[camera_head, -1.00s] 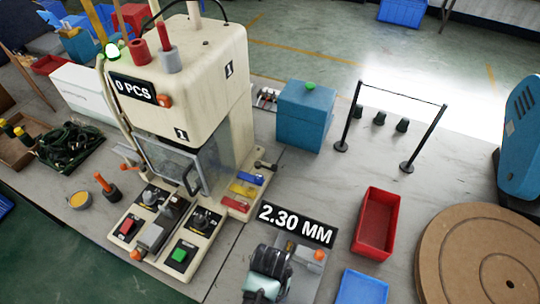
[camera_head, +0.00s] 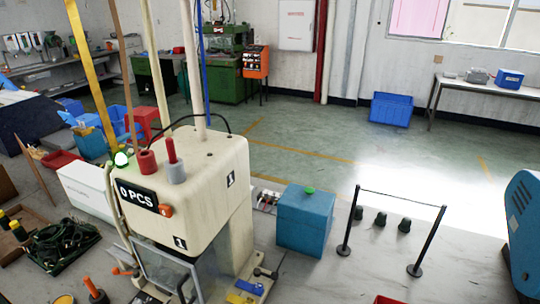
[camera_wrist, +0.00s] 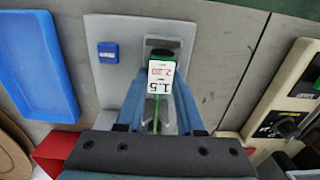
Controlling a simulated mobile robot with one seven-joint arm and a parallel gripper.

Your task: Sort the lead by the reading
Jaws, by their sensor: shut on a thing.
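My gripper (camera_wrist: 160,118) shows in the wrist view, its blue-grey fingers shut on a thin green lead (camera_wrist: 157,106). A white tag with "1.5" and red figures like "2.20" shows at the lead's upper part. The lead's dark end lies at a grey recess of the measuring plate (camera_wrist: 106,76), which carries a blue square button; I cannot tell how deep it sits. The blue tray (camera_wrist: 40,62) lies left of the plate, and the red tray (camera_wrist: 50,152) is partly hidden at lower left. The gauge display and my gripper are outside the head view.
The cream press (camera_head: 205,165) shows "0 PCS" in the head view; its base (camera_wrist: 295,100) is right of my gripper. A blue box (camera_head: 306,225), a black-posted barrier (camera_head: 400,200) and a blue machine (camera_head: 525,230) stand on the table.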

